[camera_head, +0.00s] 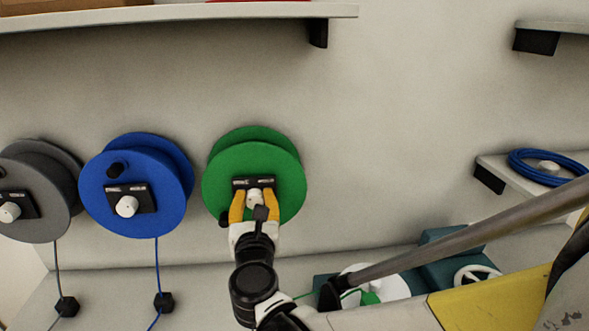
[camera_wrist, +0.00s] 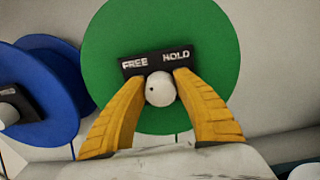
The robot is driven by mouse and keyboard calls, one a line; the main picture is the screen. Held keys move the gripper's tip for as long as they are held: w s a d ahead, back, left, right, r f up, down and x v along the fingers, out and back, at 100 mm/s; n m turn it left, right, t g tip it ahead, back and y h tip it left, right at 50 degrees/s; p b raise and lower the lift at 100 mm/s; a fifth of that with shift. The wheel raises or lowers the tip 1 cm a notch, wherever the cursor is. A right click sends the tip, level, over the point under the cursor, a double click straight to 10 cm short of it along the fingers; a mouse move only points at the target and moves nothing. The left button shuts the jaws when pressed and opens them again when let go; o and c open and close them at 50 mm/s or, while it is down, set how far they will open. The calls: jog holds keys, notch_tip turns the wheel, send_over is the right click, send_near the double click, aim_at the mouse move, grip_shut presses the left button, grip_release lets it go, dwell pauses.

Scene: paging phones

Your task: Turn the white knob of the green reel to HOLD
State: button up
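The green reel (camera_head: 222,165) is on the wall and fills the middle of the wrist view (camera_wrist: 215,35). Its black plate (camera_wrist: 131,67) reads FREE on the left and HOLD on the right. The white knob (camera_wrist: 160,90) sits at the plate's lower middle, and a small dark dot shows on its left part. The knob also shows in the head view (camera_head: 254,196). My gripper (camera_head: 254,192) has its yellow fingers on either side of the knob, with the tips close to its sides (camera_wrist: 161,78). I cannot tell whether they touch it.
A blue reel (camera_head: 180,185) and a grey reel (camera_head: 45,222) with similar white knobs are to the left. A shelf (camera_head: 200,12) runs above. A blue cable coil (camera_head: 520,168) lies on a small shelf at the right. The wall right of the green reel is clear.

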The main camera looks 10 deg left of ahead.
jog(key=shift+m, duration=0.3)
jog(key=m, duration=0.8)
jog(key=shift+w+d+m, duration=0.1)
jog(key=shift+m, duration=0.3)
jog(key=m, duration=0.4)
jog(key=shift+f+m+b, duration=0.1)
jog(key=shift+m+b, duration=0.2)
jog(key=shift+m, duration=1.9)
jog(key=o, duration=1.2)
jog(key=shift+f, duration=0.1)
